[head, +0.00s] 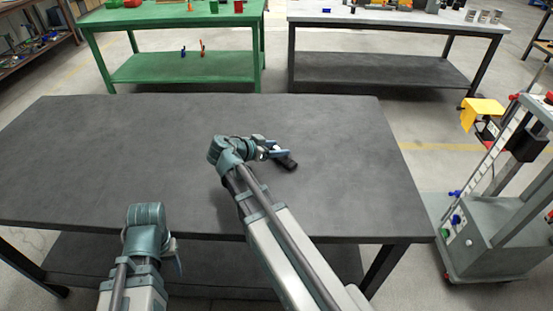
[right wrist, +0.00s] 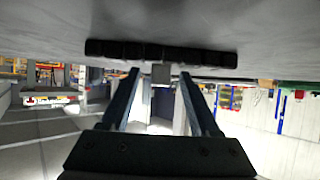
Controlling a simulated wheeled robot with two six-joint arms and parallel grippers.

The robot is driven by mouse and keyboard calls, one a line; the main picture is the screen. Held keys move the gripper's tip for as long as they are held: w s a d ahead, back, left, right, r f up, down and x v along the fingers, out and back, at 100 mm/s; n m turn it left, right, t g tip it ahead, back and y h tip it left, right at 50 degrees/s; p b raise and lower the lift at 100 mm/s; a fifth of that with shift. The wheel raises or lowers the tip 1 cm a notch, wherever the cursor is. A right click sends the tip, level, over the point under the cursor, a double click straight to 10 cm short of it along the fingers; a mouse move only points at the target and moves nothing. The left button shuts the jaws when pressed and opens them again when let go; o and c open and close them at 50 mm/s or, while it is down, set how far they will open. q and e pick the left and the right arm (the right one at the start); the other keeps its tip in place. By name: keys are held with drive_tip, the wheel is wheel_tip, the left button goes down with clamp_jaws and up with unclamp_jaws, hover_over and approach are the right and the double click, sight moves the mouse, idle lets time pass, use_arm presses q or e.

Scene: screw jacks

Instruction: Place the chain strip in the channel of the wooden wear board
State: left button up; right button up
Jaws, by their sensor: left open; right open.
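The chain strip is a short dark bar of several segments. In the head view the chain strip (head: 287,162) lies on the dark grey table beside my right gripper (head: 277,152). In the right wrist view the strip (right wrist: 160,52) runs crosswise just beyond the fingertips of my right gripper (right wrist: 160,75), which is open. The strip is not held between the fingers. My left gripper (head: 175,258) is open, low at the table's front edge and mostly hidden behind its own wrist. I cannot make out the wooden wear board in either view.
The dark grey table (head: 110,150) is otherwise bare, with free room left and right. Behind it stand a green bench (head: 170,17) and a grey-topped bench (head: 400,18) with small items. A wheeled grey machine (head: 490,235) stands off the table's right end.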

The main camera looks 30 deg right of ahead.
drive_tip(key=shift+d, duration=0.1)
clamp_jaws()
idle(1.3)
